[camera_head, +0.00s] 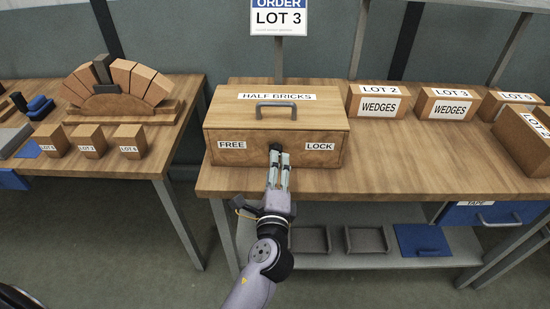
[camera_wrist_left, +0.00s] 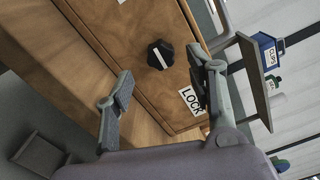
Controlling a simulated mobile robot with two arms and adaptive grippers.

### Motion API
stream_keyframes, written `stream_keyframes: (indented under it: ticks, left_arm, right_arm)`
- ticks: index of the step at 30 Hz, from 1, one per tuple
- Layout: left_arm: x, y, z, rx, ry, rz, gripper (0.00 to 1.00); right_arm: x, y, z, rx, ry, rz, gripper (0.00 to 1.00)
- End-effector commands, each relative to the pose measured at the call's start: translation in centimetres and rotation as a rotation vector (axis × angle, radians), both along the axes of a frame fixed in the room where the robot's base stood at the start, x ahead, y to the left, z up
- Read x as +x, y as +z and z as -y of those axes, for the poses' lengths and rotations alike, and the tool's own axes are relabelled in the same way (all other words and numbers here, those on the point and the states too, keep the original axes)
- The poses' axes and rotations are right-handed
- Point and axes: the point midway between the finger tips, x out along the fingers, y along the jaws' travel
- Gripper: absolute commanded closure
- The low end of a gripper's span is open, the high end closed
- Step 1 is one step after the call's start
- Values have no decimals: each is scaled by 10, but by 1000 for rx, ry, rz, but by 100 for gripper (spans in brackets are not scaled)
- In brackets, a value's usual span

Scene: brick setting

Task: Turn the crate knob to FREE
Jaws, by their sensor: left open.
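The wooden crate (camera_head: 222,122) marked HALF BRICKS stands on the workbench, with a FREE label (camera_head: 232,145) at the left of its front and a LOCK label (camera_head: 320,146) at the right. The black crate knob (camera_wrist_left: 160,55) sits between them; in the head view my gripper partly covers it. A white line on the knob shows in the left wrist view. My left gripper (camera_head: 279,165) is open in front of the knob. In the wrist view its fingers (camera_wrist_left: 160,92) are spread, with the knob beyond them and apart from them. My right gripper is not in view.
Boxes labelled WEDGES (camera_head: 378,105) stand right of the crate on the workbench (camera_head: 400,165). Trays (camera_head: 310,240) lie on the shelf below. A second table (camera_head: 135,162) with a brick arch (camera_head: 120,85) and small blocks stands at left, across a gap.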

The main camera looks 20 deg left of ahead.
Motion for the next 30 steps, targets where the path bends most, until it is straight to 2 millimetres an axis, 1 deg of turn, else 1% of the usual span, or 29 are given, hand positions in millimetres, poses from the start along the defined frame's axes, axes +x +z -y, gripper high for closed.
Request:
stream_keyframes:
  ticks: [1,6,11,16,30]
  left_arm:
    - [-13,-2,3,0,0,-4,49]
    - [-43,-1,12,0,1,-3,49]
    - [-60,-1,17,1,0,-1,49]
    - [-65,0,19,1,0,0,49]
    - [-65,-2,19,0,-1,-4,49]
  right_arm:
    - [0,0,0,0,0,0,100]
    - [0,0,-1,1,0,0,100]
    - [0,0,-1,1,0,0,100]
    - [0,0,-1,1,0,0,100]
    - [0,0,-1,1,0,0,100]
